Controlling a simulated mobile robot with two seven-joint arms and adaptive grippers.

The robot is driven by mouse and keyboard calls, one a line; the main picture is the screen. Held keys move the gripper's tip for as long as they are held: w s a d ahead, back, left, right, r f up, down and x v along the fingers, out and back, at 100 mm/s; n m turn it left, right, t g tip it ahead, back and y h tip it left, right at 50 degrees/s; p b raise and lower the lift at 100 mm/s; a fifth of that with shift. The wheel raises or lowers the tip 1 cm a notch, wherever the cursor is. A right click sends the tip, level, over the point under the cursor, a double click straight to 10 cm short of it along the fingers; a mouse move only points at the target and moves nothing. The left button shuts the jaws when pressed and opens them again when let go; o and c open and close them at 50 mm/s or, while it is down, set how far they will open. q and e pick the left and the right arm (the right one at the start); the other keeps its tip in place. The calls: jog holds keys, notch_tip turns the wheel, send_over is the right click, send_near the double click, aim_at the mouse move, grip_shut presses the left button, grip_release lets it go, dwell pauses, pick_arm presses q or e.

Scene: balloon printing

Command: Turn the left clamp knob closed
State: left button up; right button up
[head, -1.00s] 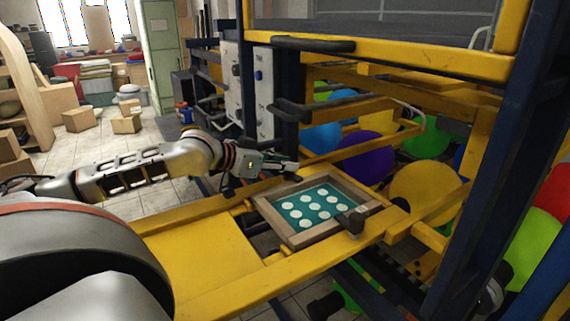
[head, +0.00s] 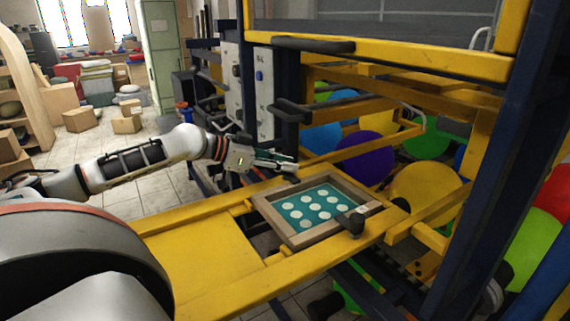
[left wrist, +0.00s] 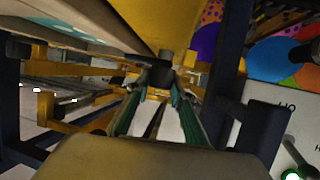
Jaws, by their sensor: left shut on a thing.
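A second black clamp knob (head: 353,223) stands on the near right side of the frame. My right gripper is not in view.
The yellow machine table (head: 190,245) carries the frame. Dark handles (head: 312,45) and a grey panel with buttons (head: 264,95) stand close behind my left gripper. Coloured balloons (head: 365,158) lie behind yellow bars. Open floor lies to the left.

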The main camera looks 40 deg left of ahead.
pick_arm(q)
jog(key=shift+f, duration=0.1)
jog(key=o, duration=1.1)
jog(key=shift+o, duration=0.2)
jog(key=v, duration=1.2)
